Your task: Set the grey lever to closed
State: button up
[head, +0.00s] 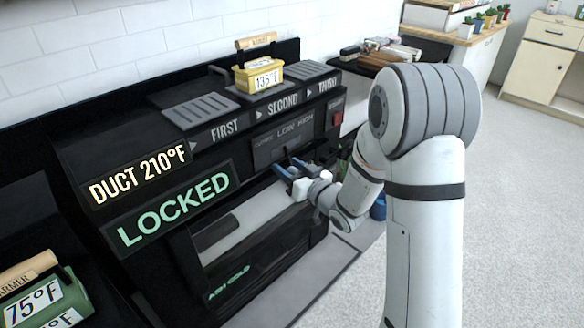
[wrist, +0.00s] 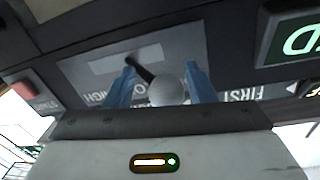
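The grey lever (wrist: 166,90) shows in the wrist view as a pale round knob on a short dark shaft. It stands out from a grey panel (wrist: 185,48) with a pale strip and partly covered lettering. My gripper (wrist: 160,82) is open, with one blue finger on each side of the knob. Whether either finger touches it is unclear. In the head view my gripper (head: 292,168) is in front of the same panel (head: 283,144), marked LOW and HIGH. The lever cannot be made out there, and its exact setting is hard to read.
The black machine has displays reading DUCT 210°F (head: 139,174) and LOCKED (head: 175,208). A yellow 135°F block (head: 259,77) sits on its top near SECOND. A red START button (head: 337,119) is right of the panel. A green 75°F block (head: 45,299) is lower left. Open floor lies right.

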jog(key=p+v, duration=0.1)
jog(key=v, duration=0.7)
dwell(0.4)
jog(key=s+d+r+m+g+h+p, duration=0.1)
jog(key=d+r+m+g+h+p, duration=0.1)
jog(key=d+r+h+p, duration=0.5)
jog(key=s+d+r+m+g+h+p, duration=0.15)
jog(key=d+r+h+p, duration=0.25)
jog(key=r+p, duration=0.65)
jog(key=s+r+m+g+p, duration=0.1)
jog(key=s+r+g+p, duration=0.2)
jog(key=s+r+p, duration=0.2)
jog(key=s+r+m+g+p, duration=0.1)
jog(key=s+r+g+p, duration=0.3)
jog(key=s+r, duration=0.7)
jog(key=s+d+p, duration=0.1)
jog(key=s+p, duration=0.1)
jog(key=s, duration=0.3)
jog(key=shift+r+h, duration=0.2)
jog(key=shift+h, duration=0.2)
